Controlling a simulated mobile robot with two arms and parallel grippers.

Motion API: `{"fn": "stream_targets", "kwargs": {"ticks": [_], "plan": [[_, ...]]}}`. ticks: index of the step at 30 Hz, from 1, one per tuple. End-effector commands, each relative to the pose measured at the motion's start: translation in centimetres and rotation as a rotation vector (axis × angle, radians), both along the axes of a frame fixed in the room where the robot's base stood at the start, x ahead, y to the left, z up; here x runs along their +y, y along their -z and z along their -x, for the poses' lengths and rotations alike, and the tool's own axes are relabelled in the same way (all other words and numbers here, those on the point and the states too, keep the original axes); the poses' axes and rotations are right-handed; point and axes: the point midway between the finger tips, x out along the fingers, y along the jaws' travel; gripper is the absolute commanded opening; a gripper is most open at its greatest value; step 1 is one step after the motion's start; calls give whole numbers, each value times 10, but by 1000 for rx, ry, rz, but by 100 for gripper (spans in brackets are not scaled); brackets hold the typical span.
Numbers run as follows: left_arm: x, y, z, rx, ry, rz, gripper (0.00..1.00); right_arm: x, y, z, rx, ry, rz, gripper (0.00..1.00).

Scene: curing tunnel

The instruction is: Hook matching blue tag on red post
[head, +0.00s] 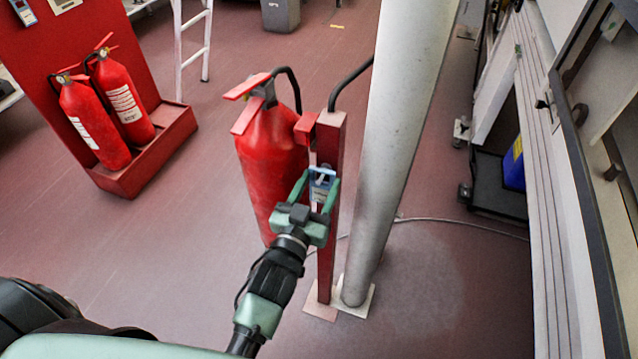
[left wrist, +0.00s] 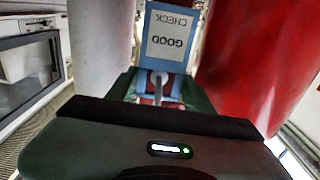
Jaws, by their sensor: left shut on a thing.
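A red post (head: 325,250) stands upright on a base plate beside a grey column. My left gripper (head: 319,184) is at the front of the post's upper part, shut on a blue tag (head: 322,178). In the left wrist view, the tag (left wrist: 170,38) has a pale label reading "GOOD" and "CHECK", upside down in the picture. A grey piece shows between the fingers (left wrist: 158,88) below the label. A hook on the post is not clearly visible, and I cannot tell whether the tag touches the post. My right gripper is not in view.
A large red extinguisher (head: 268,165) stands directly left of the post; the thick grey column (head: 395,130) is close on the right. Two smaller extinguishers (head: 110,105) stand in a red rack at left. A cable (head: 450,222) lies on the floor. Open floor lies at front left.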

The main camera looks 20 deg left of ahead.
Motion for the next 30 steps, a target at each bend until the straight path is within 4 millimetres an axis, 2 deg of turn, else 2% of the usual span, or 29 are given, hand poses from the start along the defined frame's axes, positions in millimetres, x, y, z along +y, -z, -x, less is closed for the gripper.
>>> {"fn": "stream_targets", "kwargs": {"ticks": [26, 27, 29, 30], "plan": [[0, 7, 0, -1, 0, 0, 3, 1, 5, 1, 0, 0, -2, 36], [0, 7, 0, -1, 0, 0, 63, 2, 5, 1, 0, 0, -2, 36], [0, 7, 0, -1, 0, 0, 77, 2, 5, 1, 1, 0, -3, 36], [0, 7, 0, -1, 0, 0, 77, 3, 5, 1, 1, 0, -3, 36]]}}
